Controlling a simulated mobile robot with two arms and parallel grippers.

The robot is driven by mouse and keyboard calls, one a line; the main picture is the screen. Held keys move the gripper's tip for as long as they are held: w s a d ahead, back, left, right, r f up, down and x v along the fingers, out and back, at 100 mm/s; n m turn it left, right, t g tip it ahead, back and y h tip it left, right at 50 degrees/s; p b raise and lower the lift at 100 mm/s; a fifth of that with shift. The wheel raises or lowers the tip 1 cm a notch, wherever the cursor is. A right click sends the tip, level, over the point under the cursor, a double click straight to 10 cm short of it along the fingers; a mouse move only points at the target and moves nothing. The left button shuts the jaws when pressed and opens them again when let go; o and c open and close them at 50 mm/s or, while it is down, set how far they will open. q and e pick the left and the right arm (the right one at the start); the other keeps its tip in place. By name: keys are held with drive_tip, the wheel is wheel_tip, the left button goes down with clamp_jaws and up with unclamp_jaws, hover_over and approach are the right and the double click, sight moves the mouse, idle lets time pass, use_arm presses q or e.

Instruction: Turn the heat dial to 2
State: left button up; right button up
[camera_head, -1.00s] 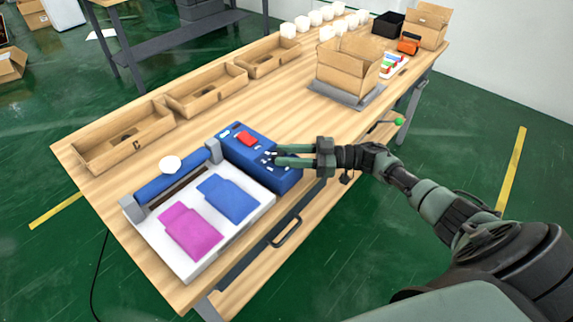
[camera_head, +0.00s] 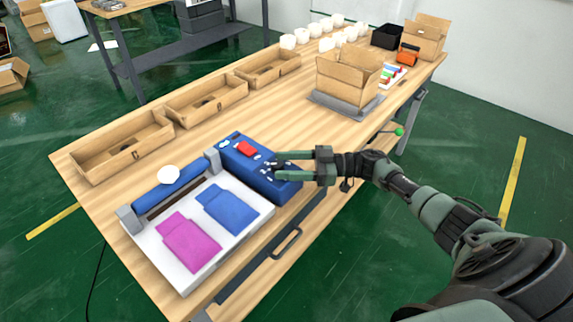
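The blue control box (camera_head: 243,162) of the sealing machine stands on the wooden table, with a red switch (camera_head: 246,148) and small white markings on its top. My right gripper (camera_head: 277,166) is over the right end of the box, its two green fingers apart with a visible gap and their dark tips close to the box top. The heat dial cannot be made out clearly; it is small and the fingertips cover that area. I cannot tell whether the tips touch it. My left gripper is out of view.
A white machine bed (camera_head: 246,226) holds a pink pouch (camera_head: 190,244) and a blue pouch (camera_head: 227,205). Open cardboard trays (camera_head: 122,146) line the table's far-left edge. A cardboard box (camera_head: 347,82) stands farther back. The table between trays and box is clear.

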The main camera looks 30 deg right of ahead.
drive_tip(key=b+v, duration=0.1)
drive_tip(key=v, duration=0.6)
drive_tip(key=shift+f+b, duration=0.1)
drive_tip(key=shift+b, duration=0.3)
drive_tip(key=shift+s+d, duration=0.2)
drive_tip(key=shift+d, duration=0.15)
